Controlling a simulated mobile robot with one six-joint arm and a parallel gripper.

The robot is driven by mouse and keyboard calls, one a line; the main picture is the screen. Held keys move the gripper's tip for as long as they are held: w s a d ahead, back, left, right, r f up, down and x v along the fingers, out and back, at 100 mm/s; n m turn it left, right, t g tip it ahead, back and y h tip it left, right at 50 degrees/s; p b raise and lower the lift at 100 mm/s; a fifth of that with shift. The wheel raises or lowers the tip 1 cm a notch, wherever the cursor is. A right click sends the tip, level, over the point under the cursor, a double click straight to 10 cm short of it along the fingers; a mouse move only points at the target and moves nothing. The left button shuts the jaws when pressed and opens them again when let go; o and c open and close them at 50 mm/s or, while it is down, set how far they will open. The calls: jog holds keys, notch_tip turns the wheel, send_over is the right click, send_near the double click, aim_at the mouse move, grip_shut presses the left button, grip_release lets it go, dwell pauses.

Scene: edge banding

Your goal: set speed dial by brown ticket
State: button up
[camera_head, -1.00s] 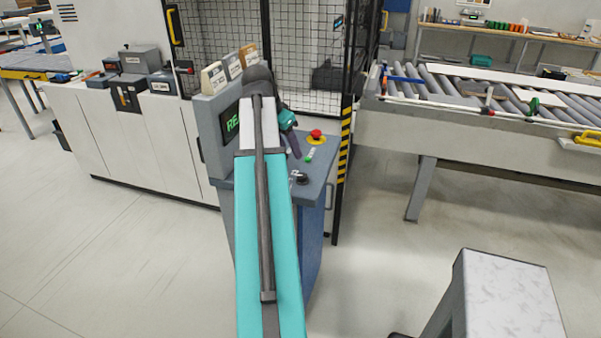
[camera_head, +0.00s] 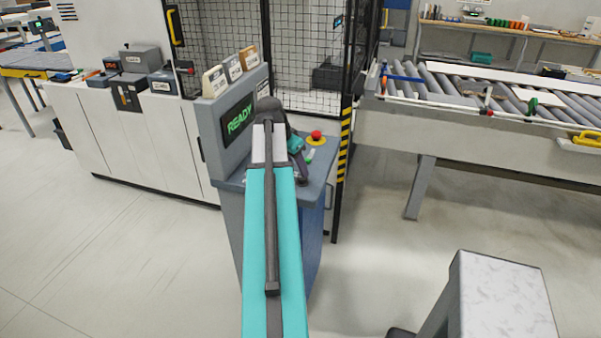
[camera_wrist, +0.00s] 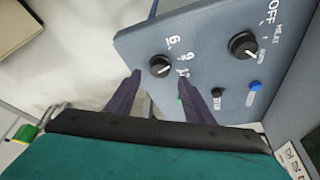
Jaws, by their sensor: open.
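The speed dial (camera_wrist: 160,66) is a round black knob on the grey panel, with the numbers 6, 9 and what looks like 12 printed along it. Its pointer setting is too small to read surely. My gripper (camera_wrist: 161,77) is open, its two dark fingers reaching toward the dial, one on each side in the wrist view; contact cannot be told. In the head view my gripper (camera_head: 303,178) is low over the console's front and hides the dial. The brown ticket (camera_head: 249,57) stands at the right end of a row on the console top; its writing is unreadable.
A second black knob (camera_wrist: 242,45), marked OFF, HEAT and AUTO, and a blue button (camera_wrist: 255,85) are close by. A red stop button (camera_head: 316,135) is behind my gripper. A READY screen (camera_head: 238,120) stands left. Cream (camera_head: 214,81) and white (camera_head: 233,68) tickets stand beside the brown one.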

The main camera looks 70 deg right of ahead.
aim_at(300, 178)
jog(key=shift+p+x, duration=0.8)
jog(key=shift+x, duration=1.85)
jog(key=c, duration=0.9)
jog(key=shift+d, duration=0.15)
jog(key=shift+c, duration=0.7)
